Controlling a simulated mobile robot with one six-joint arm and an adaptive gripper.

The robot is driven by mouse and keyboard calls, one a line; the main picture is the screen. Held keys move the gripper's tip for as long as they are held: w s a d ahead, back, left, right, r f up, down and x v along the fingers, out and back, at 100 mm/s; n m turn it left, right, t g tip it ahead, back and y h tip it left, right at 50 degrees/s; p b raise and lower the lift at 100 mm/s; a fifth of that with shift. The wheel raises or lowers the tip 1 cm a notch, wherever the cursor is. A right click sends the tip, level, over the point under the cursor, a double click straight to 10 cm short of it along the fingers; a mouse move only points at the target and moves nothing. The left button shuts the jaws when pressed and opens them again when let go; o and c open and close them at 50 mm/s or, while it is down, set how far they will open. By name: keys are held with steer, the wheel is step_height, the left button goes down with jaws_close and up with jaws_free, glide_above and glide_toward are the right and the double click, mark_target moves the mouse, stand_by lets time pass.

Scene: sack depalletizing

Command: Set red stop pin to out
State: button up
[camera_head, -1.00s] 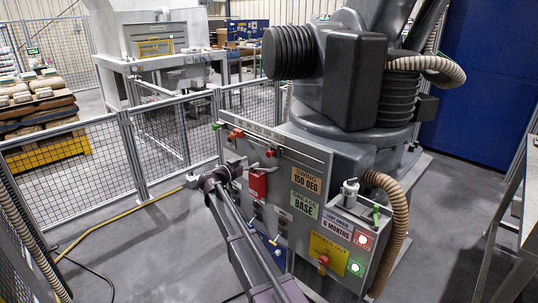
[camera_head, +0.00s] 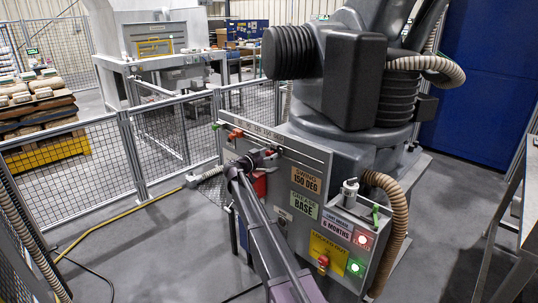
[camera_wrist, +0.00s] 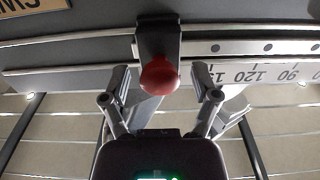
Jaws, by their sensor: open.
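The red stop pin shows in the wrist view as a round red knob (camera_wrist: 158,75) on a dark bracket (camera_wrist: 158,38) across a light scale rail. My gripper (camera_wrist: 161,88) is open, with one finger on each side of the knob and gaps visible between. In the head view my gripper (camera_head: 262,158) is at the upper part of the grey control panel (camera_head: 300,225), just under its top rail, and hides much of the pin. How far the pin stands out cannot be told.
The scale (camera_wrist: 265,73) shows upside-down numbers. A mesh fence (camera_head: 165,140) stands behind left.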

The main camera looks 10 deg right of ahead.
mark_target(267, 154)
jaws_close()
steer(key=shift+v, duration=1.7)
jaws_free()
steer(key=shift+a, duration=0.1)
steer(key=shift+s, duration=0.1)
steer(key=v, duration=1.2)
